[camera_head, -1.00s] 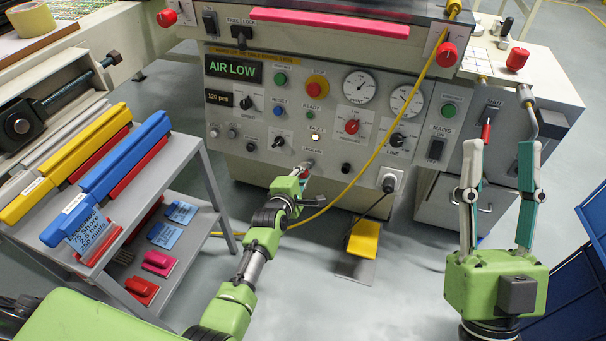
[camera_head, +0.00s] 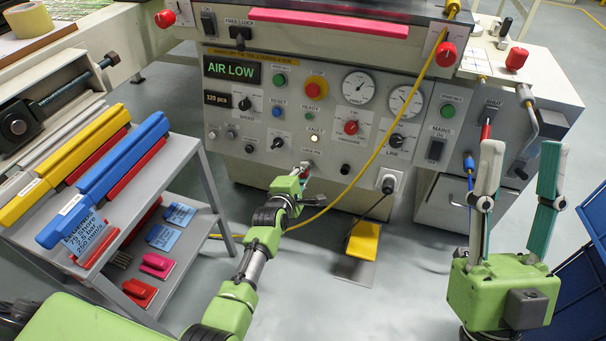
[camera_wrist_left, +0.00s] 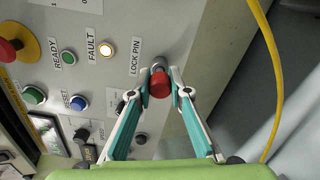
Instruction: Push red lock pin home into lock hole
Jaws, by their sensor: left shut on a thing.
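The red lock pin (camera_wrist_left: 160,87) shows its round head in the left wrist view, directly in front of a grey metal collar beside the LOCK PIN label. The collar (camera_wrist_left: 159,64) marks the lock hole on the panel. The pin's shaft is hidden behind its head, so I cannot tell how deep it sits. My left gripper (camera_head: 304,177) is at the lower panel in the head view, its fingertips closed on both sides of the red head. My right gripper (camera_head: 521,165) is upright and empty at the right, its fingers apart.
The fault lamp (camera_head: 315,138) glows and the display (camera_head: 232,69) reads AIR LOW. A yellow cable (camera_head: 397,115) hangs right of the left gripper. A red-handled lever (camera_head: 487,129) and a metal crank (camera_head: 530,130) stand near the right gripper. A loaded shelf cart (camera_head: 205,222) is at left.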

